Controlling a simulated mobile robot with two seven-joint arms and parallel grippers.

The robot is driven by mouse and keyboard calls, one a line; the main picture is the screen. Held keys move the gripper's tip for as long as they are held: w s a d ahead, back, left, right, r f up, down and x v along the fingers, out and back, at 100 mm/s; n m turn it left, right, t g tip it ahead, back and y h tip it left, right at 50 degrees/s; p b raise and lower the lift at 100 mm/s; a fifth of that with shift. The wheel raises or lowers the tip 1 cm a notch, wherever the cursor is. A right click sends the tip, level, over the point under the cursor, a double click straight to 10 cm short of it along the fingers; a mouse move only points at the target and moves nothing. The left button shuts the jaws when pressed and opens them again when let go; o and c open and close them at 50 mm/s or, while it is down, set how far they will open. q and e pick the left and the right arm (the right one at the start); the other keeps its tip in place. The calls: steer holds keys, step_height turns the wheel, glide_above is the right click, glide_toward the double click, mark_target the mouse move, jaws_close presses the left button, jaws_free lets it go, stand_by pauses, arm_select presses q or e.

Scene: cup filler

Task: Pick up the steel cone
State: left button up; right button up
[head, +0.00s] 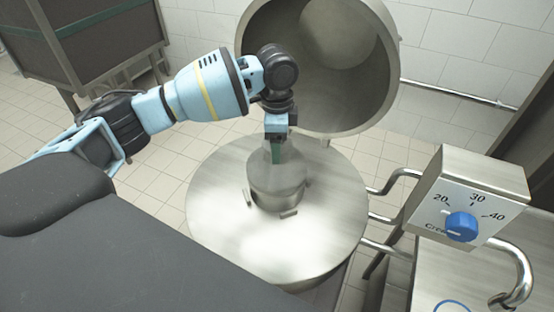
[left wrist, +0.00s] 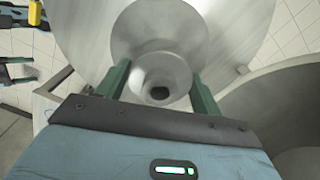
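The steel cone (head: 277,183) stands on the middle of the round steel plate (head: 225,228), its narrow end up. In the left wrist view the cone (left wrist: 160,45) shows from above, with a dark hole in its narrow top. My left gripper (head: 275,150) points down over the cone's top. Its green fingers (left wrist: 160,88) are apart, one on each side of the narrow top. I cannot tell whether they touch it. My right gripper does not show in the head view.
A large tilted steel drum (head: 385,50) stands open behind the plate. A control box (head: 470,190) with a blue knob and bent steel pipes (head: 398,180) stand to the right. A brown bin (head: 90,40) is at the back left.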

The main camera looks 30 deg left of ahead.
arm_select(q)
jaws_close()
steer(key=shift+r, duration=0.1)
steer(key=shift+r, duration=0.1)
steer(key=shift+r, duration=0.2)
step_height(320, 180, up, 3)
steer(key=shift+w+f, duration=0.1)
steer(key=s+d+r+p, duration=0.1)
steer(key=s+d, duration=0.8)
steer(key=d, duration=0.4)
steer(key=shift+d+r, duration=0.2)
steer(key=shift+r, duration=0.1)
